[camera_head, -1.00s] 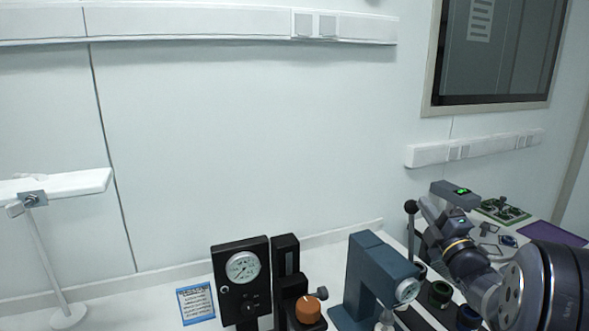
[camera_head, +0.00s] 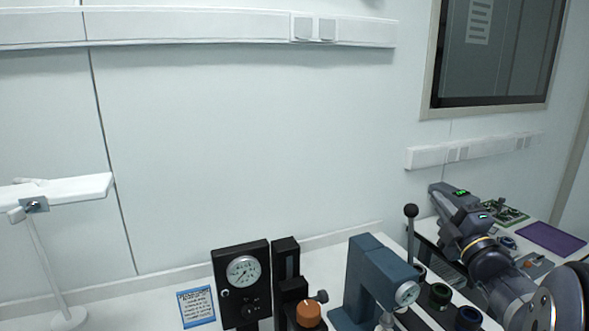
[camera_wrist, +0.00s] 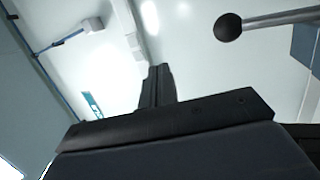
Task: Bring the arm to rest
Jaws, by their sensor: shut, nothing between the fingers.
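My arm (camera_head: 487,255) reaches in from the lower right corner of the head view, over the right part of the bench. Its wrist end, with a small green light, is beside the black ball-topped lever (camera_head: 411,211), with a gap between them. The fingertips are hidden in the head view. In the wrist view my gripper (camera_wrist: 158,72) is shut and empty, its fingers together in front of a pale wall. The lever's black ball (camera_wrist: 228,27) and rod show at the upper right there, apart from the fingers.
A blue press-like stand (camera_head: 372,270) with a dial, a black gauge unit (camera_head: 242,284), an orange knob (camera_head: 308,312) and a blue-edged card (camera_head: 197,306) stand on the white bench. A purple mat (camera_head: 551,238) and a green board (camera_head: 508,213) lie behind the arm. A white lamp-like stand (camera_head: 50,240) is at left.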

